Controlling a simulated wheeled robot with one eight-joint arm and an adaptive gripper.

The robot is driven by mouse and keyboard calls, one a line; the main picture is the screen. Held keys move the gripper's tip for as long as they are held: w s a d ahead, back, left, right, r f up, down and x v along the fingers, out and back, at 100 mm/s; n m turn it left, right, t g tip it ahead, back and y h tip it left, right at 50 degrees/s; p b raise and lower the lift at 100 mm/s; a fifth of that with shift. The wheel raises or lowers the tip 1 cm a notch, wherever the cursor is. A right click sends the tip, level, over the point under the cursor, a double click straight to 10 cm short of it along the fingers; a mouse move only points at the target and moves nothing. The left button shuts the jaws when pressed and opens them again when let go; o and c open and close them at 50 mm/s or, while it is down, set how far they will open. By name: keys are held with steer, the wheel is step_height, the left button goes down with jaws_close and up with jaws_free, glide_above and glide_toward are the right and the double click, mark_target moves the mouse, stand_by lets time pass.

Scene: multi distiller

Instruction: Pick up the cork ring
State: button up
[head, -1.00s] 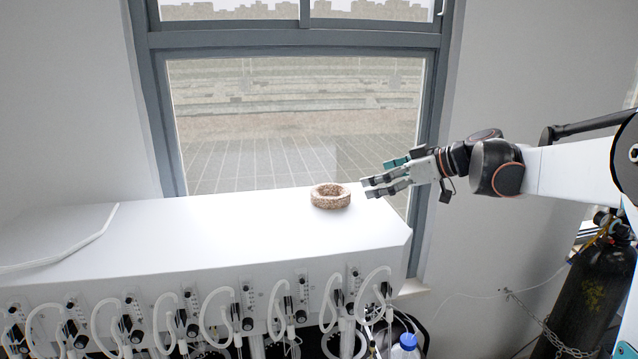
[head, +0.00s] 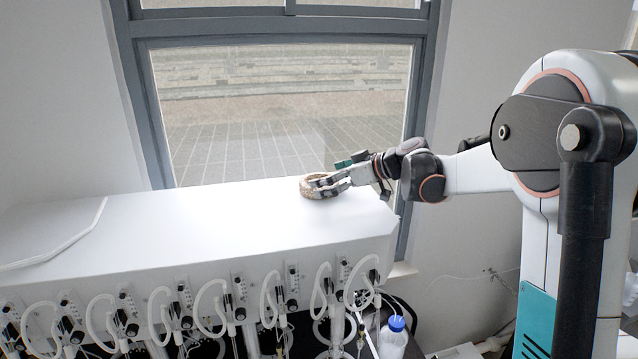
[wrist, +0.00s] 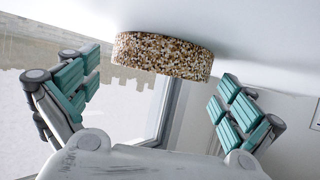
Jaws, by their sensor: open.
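The cork ring (head: 306,188) is a speckled brown ring lying flat on the white top of the distiller unit (head: 200,225), near its right end. My gripper (head: 318,184) is low over that top at the ring, with its fingers overlapping the ring in the head view and hiding part of it. In the wrist view the cork ring (wrist: 163,56) shows its side, lying between and ahead of the two open, teal-padded fingers (wrist: 160,105). A gap shows on both sides of the ring there, so neither finger appears to touch it.
A window (head: 280,110) stands behind the unit. Several valves and looped white tubes line the unit's front, with a blue-capped bottle (head: 394,340) below at the right. A thin white cord (head: 60,250) lies on the top at the left. The middle of the top is clear.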

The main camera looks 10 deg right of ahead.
steer(key=shift+x, duration=0.9)
steer(key=c, duration=0.9)
steer(key=shift+r, duration=0.1)
